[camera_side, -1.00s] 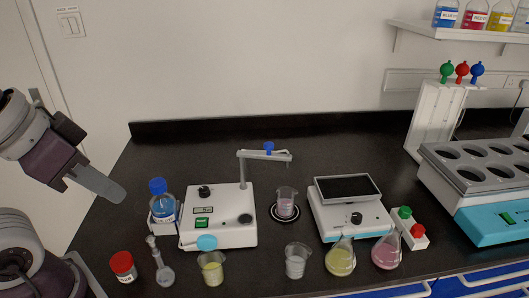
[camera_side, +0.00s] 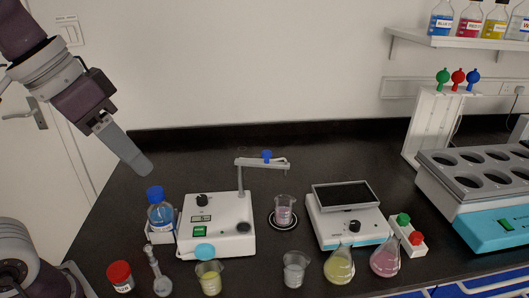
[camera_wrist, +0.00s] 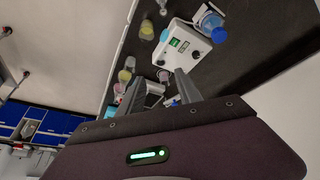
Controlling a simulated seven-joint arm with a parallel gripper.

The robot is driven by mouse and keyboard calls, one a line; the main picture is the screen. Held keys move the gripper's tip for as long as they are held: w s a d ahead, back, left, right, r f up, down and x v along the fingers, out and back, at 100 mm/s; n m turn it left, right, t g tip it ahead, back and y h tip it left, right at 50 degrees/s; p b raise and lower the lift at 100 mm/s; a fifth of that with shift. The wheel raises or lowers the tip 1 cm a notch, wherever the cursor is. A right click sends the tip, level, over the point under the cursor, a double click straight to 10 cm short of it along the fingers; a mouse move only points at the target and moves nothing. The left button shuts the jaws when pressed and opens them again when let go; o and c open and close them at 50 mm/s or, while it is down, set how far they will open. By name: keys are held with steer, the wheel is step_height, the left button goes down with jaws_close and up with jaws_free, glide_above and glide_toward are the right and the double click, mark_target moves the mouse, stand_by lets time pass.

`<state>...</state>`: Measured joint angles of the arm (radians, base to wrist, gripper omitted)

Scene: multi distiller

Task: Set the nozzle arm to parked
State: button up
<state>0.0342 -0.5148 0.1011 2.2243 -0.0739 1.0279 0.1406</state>
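The nozzle arm (camera_side: 258,163) is a grey bar on a thin post at the back right of the white dispenser unit (camera_side: 225,235). It points right, with a blue knob (camera_side: 267,155) on top. Its tip is above and behind a beaker (camera_side: 284,212) on a round black plate. My gripper (camera_side: 144,168) hangs in the air left of the dispenser, above the blue-capped bottle (camera_side: 160,215), well away from the nozzle arm. In the wrist view its two fingers (camera_wrist: 170,82) stand apart with nothing clearly held. The dispenser also shows there (camera_wrist: 182,46); the nozzle arm is not clear in that view.
A red-capped jar (camera_side: 121,275), a small flask (camera_side: 161,284), beakers and flasks line the bench front. A balance-like device (camera_side: 347,212) stands right of the beaker. A rack (camera_side: 480,165) fills the far right. The bench behind the nozzle arm is clear.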

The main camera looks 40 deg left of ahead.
steer(key=w+a+r+m+g+h, duration=0.15)
steer(key=w+r, duration=0.25)
steer(key=w, duration=0.9)
steer(key=m+g+y, duration=0.3)
steer(key=m, duration=0.4)
glide_above(266, 152)
steer(key=shift+h, duration=0.25)
step_height(266, 152, down, 9)
steer(key=shift+r, duration=0.1)
step_height(266, 152, down, 6)
steer(key=shift+f, duration=0.5)
jaws_close()
